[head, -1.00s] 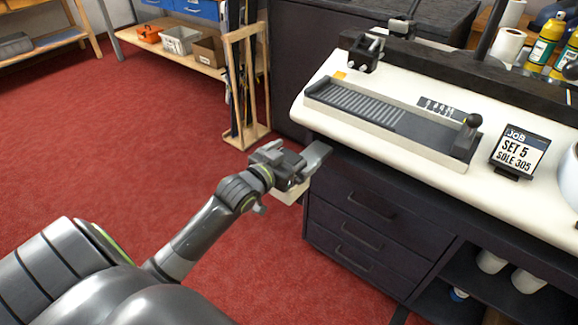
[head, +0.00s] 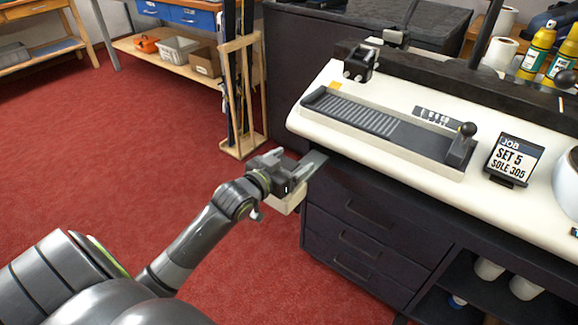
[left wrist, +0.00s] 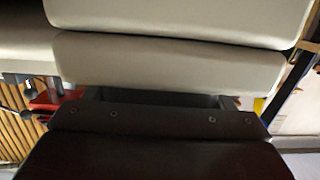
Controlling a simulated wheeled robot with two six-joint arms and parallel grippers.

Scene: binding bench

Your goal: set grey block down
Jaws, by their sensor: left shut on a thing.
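My left gripper (head: 300,174) is in the middle of the head view, just off the near left corner of the bench and lower than its white top. It is shut on the grey block (head: 288,204), which looks pale, almost cream, and shows under the jaws. The jaws hide part of the block. The block is in the air, above the red floor and beside the dark drawers; I cannot tell if it touches them. The left wrist view is filled by wide pale surfaces and a dark part with screws, too close to tell apart. My right gripper is not in view.
The bench top (head: 310,128) carries a long ribbed tray device (head: 370,125) with a knobbed lever, a job sign (head: 507,160) and a white round vessel (head: 567,185). A wooden rack (head: 243,100) stands left of the bench. Red floor (head: 110,150) is open at left.

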